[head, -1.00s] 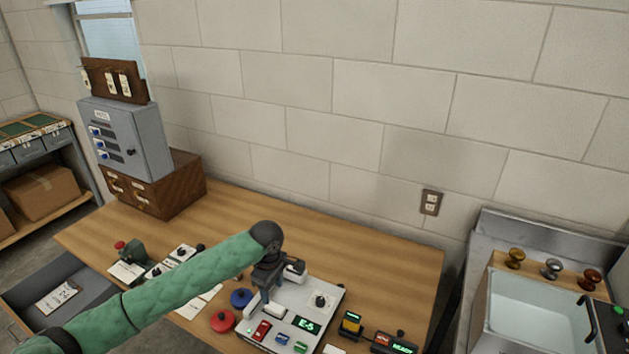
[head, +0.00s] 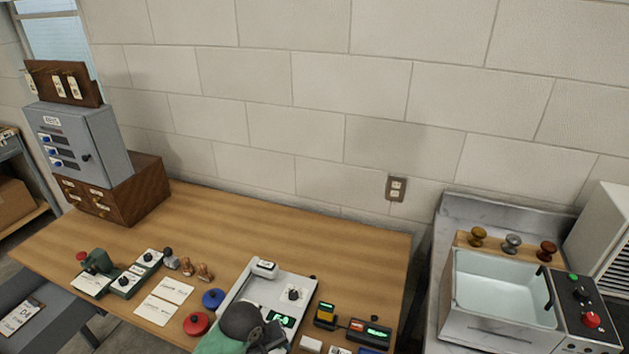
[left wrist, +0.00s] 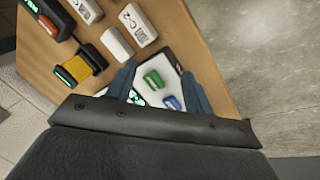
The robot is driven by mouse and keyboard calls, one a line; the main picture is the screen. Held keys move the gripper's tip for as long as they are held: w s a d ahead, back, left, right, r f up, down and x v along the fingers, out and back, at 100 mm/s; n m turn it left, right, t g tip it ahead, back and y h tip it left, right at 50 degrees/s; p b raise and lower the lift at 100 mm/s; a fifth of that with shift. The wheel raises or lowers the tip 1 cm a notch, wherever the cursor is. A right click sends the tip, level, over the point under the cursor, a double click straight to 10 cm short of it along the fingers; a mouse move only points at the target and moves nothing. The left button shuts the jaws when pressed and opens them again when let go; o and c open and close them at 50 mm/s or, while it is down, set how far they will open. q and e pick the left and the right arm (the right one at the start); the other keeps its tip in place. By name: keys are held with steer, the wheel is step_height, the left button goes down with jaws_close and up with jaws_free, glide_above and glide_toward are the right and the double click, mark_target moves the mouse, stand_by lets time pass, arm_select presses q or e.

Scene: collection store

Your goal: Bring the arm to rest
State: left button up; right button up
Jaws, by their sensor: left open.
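My left arm (head: 222,345), in a green padded sleeve with a dark round joint, comes in at the bottom edge of the head view. Its left gripper (head: 270,337) is only partly visible there, over the front of a pale console (head: 262,282) with a green display. In the left wrist view the two blue-grey fingers of the left gripper (left wrist: 158,82) stand apart with nothing held. Behind them show the console's green button (left wrist: 153,79) and blue button (left wrist: 172,103). My right gripper is in neither view.
The wooden desk (head: 230,223) carries a red disc (head: 196,323), a blue disc (head: 213,298), cards (head: 164,300) and stamps. A grey cabinet (head: 85,143) stands at the left. The desk's rear strip is clear.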

arm_select(q)
steer(key=s+a+m+t+y, duration=0.1)
steer(key=s+a+m, duration=0.3)
steer(key=s, duration=0.5)
steer(key=s+a+m+y, duration=0.1)
steer(key=s+a+m, duration=0.1)
steer(key=s+a, duration=0.6)
step_height(320, 180, down, 31)
steer(key=d+b, duration=0.3)
steer(key=s+f, duration=0.3)
steer(key=f, duration=0.7)
steer(key=s+f+g+b, duration=0.1)
steer(key=s+f, duration=0.3)
steer(key=f, duration=0.7)
steer(key=shift+s+a+f+g, duration=0.15)
steer(key=shift+s+g, duration=0.15)
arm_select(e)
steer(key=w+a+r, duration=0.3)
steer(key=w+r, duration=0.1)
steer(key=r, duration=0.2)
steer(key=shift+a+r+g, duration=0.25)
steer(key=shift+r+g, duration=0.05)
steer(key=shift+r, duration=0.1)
